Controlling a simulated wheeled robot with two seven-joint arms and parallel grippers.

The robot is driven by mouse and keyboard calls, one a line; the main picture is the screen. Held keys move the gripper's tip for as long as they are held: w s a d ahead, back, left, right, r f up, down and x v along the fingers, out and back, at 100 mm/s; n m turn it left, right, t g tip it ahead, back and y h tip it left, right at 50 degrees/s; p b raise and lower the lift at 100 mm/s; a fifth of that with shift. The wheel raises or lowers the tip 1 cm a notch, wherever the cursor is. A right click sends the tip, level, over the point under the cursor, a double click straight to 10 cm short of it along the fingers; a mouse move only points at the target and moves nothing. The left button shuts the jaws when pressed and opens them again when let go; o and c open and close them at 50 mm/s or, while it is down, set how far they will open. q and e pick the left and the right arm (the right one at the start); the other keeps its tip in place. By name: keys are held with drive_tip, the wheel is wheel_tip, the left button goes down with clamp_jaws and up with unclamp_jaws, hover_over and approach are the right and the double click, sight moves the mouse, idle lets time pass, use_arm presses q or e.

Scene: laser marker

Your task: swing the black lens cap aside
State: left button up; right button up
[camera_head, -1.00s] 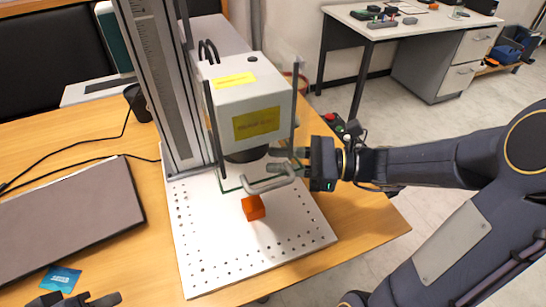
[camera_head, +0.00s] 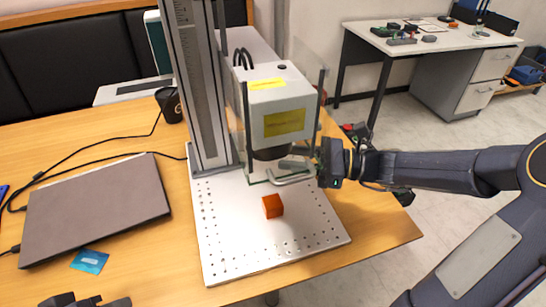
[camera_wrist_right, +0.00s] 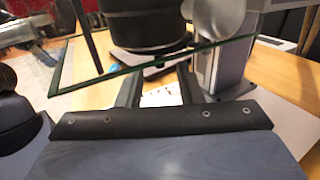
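The black lens cap (camera_head: 272,153) sits under the white laser head (camera_head: 283,105), where I cannot separate cap from lens. In the right wrist view a black round lens part (camera_wrist_right: 150,28) hangs above and beyond my fingers. My right gripper (camera_head: 297,165) is beside it on the right, behind the clear shield. Its two dark fingers (camera_wrist_right: 160,88) stand apart with nothing seen between them. Whether they touch the cap cannot be told. Part of my left gripper (camera_head: 85,300) shows at the bottom left edge, cut off by the frame.
A green-edged clear shield (camera_wrist_right: 135,66) with a grey handle (camera_head: 290,179) is close to my right gripper. An orange cube (camera_head: 272,206) lies on the perforated plate (camera_head: 235,250). A closed laptop (camera_head: 95,205) is at left. The plate's front is otherwise clear.

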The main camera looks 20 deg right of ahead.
drive_tip(key=shift+x, duration=2.2)
clamp_jaws()
